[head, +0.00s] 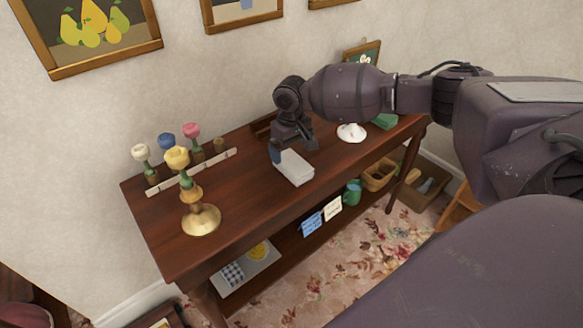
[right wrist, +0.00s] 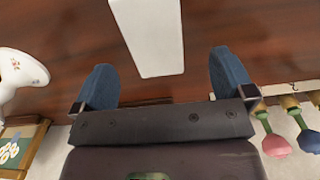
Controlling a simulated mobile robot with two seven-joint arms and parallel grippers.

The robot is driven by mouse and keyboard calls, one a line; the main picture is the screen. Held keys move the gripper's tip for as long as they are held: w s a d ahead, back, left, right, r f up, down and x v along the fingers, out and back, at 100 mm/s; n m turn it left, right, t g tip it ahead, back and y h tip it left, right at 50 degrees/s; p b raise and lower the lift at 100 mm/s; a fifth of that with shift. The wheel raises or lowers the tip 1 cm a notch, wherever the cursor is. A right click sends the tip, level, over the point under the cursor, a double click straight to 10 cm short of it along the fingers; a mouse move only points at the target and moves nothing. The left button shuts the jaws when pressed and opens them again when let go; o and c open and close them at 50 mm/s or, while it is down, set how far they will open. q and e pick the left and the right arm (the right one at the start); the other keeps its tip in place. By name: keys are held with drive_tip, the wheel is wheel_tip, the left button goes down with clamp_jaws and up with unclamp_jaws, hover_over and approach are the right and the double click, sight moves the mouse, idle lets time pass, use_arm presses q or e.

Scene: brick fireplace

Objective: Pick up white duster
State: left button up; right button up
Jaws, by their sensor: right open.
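The white duster, a white rectangular block (head: 295,168), lies on the dark wooden table (head: 237,208) near its front middle. In the right wrist view the duster (right wrist: 150,35) shows as a long white block running off the top edge. My right gripper (head: 286,152) is over the table at the duster's back end. Its blue fingers (right wrist: 162,75) are spread and empty, with the duster's near end between the fingertip lines. I cannot tell the exact height gap. My left gripper is not in view.
A brass candlestick (head: 201,220) and a row of coloured flower-like knobs (head: 167,142) stand at the table's left. A white rounded object (head: 351,132) and a green item (head: 384,121) are to the right. A lower shelf holds a green mug (head: 352,192) and a basket (head: 379,176).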

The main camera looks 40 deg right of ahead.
sight(293, 162)
wheel_tip(293, 162, down, 2)
drive_tip(key=shift+d, duration=0.1)
drive_tip(key=f, duration=0.3)
drive_tip(key=f+b, duration=0.1)
drive_tip(key=shift+w+d+f, duration=0.15)
drive_tip(key=shift+d+f, duration=0.1)
drive_tip(key=shift+f, duration=0.05)
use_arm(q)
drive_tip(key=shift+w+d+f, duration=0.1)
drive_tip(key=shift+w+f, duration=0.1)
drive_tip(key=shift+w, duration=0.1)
use_arm(e)
drive_tip(key=shift+c, duration=0.5)
drive_tip(key=c, duration=0.9)
drive_tip(key=shift+o, duration=0.2)
drive_tip(key=shift+r, duration=0.5)
wheel_tip(293, 162, up, 18)
drive_tip(key=p, duration=0.3)
drive_tip(key=shift+r, duration=0.2)
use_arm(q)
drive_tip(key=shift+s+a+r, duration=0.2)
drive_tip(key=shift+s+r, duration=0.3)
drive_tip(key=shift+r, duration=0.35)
use_arm(e)
drive_tip(key=shift+r, duration=0.35)
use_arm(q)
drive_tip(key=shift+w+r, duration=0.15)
